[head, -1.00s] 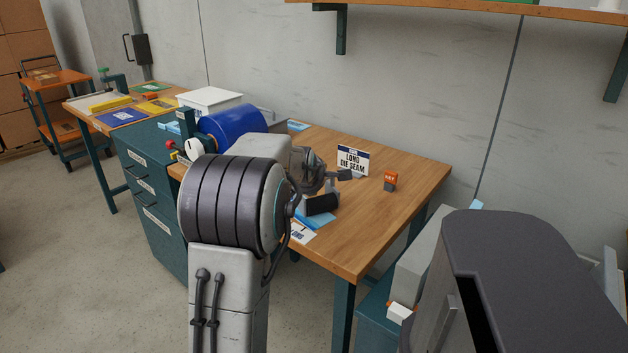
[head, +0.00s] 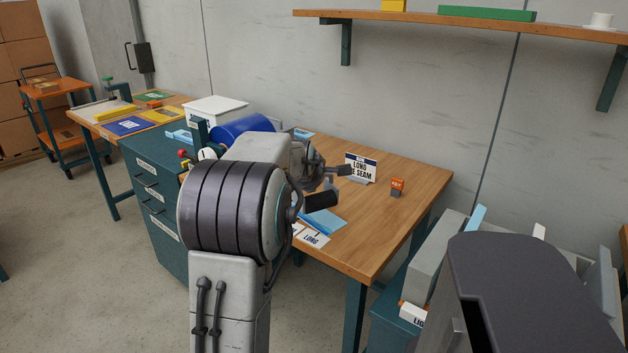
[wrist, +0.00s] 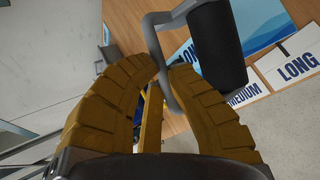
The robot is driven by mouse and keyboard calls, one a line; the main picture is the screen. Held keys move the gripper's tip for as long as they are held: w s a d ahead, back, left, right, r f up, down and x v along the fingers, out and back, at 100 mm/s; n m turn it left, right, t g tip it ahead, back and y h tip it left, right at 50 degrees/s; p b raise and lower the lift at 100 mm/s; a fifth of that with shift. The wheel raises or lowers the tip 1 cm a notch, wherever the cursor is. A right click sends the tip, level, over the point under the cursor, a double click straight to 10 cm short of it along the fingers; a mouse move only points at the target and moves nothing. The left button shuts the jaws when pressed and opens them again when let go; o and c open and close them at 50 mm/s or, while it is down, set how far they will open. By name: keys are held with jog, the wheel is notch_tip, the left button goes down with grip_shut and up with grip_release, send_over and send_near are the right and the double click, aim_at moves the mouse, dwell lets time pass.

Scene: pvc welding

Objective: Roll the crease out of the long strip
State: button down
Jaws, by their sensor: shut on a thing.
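The roller (wrist: 216,46) has a black cylinder and also shows in the head view (head: 320,201). A light blue strip (head: 325,219) lies on the wooden table under and beside the roller. In the wrist view the strip (wrist: 262,20) is partly hidden behind the cylinder. The roller looks held above the strip, apart from it. I cannot make out a crease. In the head view my arm hides part of the strip.
White cards reading LONG (wrist: 298,62) and MEDIUM (wrist: 245,94) lie at the table's front edge. A LONG seam sign (head: 361,169) and an orange block (head: 397,187) stand behind. A blue drum (head: 242,130) is at the left. The table's (head: 400,222) right part is clear.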

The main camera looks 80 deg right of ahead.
jog(key=shift+r+p, duration=0.95)
jog(key=shift+r, duration=0.8)
